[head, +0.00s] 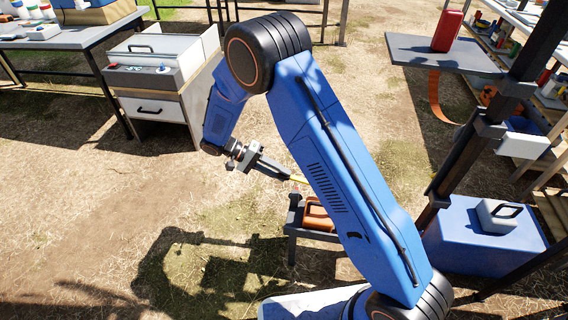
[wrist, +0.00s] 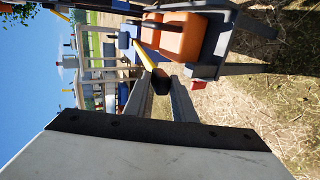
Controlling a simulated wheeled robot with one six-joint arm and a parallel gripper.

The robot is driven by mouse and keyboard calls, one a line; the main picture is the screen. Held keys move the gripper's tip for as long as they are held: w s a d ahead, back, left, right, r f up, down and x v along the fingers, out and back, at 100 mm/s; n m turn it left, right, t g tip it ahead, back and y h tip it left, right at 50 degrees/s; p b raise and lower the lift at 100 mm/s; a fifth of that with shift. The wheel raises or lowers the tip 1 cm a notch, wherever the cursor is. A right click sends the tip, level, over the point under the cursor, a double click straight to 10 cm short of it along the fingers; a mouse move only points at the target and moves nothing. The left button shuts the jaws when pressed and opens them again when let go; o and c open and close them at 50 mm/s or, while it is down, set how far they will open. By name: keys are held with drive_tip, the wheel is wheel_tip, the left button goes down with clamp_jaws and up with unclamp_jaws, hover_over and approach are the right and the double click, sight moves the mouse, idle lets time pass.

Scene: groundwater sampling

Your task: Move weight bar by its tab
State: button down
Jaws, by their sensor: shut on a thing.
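My gripper (head: 288,177) is low in front of the small dark stand, at the middle of the head view. In the wrist view its two fingers (wrist: 161,84) are closed around a dark, rounded end piece. A thin yellow bar (wrist: 147,58) runs away from that piece. The yellow bar also shows as a short strip past the fingertips in the head view (head: 299,180), where my arm hides the rest. I take this as the weight bar held by its tab, but its full shape is hidden.
An orange block-shaped item (head: 318,214) rests on the small stand (head: 294,216), partly behind my arm. A blue box (head: 480,238) with a grey handle stands at the right. A dark post rises beside it. Dry ground at the left is clear. A cabinet (head: 160,120) stands at the upper left.

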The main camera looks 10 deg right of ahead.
wheel_tip(320, 180, down, 10)
drive_tip(key=h, duration=0.1)
drive_tip(key=shift+a+f, duration=0.15)
drive_tip(key=shift+a, duration=0.2)
idle(0.3)
drive_tip(key=c, duration=1.7)
unclamp_jaws()
drive_tip(key=shift+f, duration=0.1)
drive_tip(key=shift+w, duration=0.1)
drive_tip(key=v, duration=1.7)
drive_tip(key=shift+w+a, duration=0.1)
drive_tip(key=shift+w, duration=0.2)
